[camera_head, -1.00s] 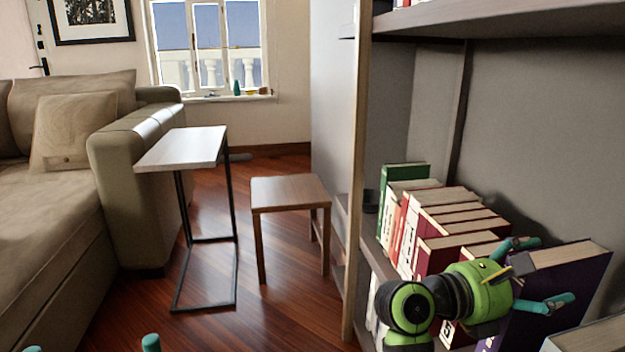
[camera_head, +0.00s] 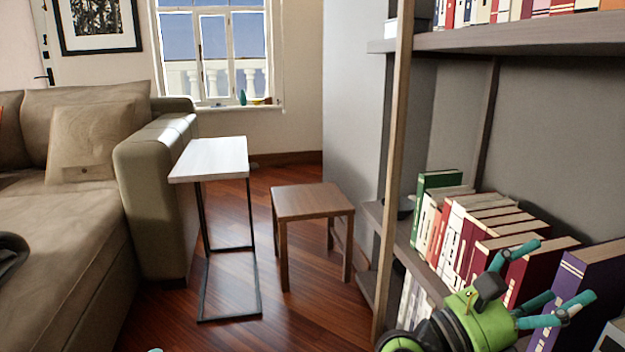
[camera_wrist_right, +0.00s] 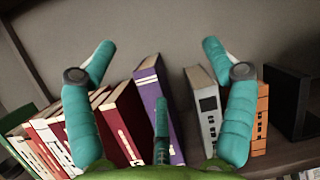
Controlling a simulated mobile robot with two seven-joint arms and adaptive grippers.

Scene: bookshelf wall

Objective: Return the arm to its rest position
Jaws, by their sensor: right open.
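My right gripper (camera_head: 553,277) is at the lower right of the head view, in front of the row of books on the middle shelf (camera_head: 372,213). Its teal fingers are spread and nothing is between them. In the right wrist view the open gripper (camera_wrist_right: 160,72) faces the books, with a purple book (camera_wrist_right: 158,105) and a grey book (camera_wrist_right: 205,108) beyond the gap between its fingers. Only a teal tip of my left gripper (camera_head: 155,350) shows at the bottom edge of the head view; its opening is hidden.
A wooden upright (camera_head: 398,150) edges the bookshelf, and an upper shelf (camera_head: 500,38) with books hangs above. A small wooden stool (camera_head: 312,201) and a white-topped side table (camera_head: 212,160) stand left of it. A sofa (camera_head: 150,160) is at the left. Wood floor lies between.

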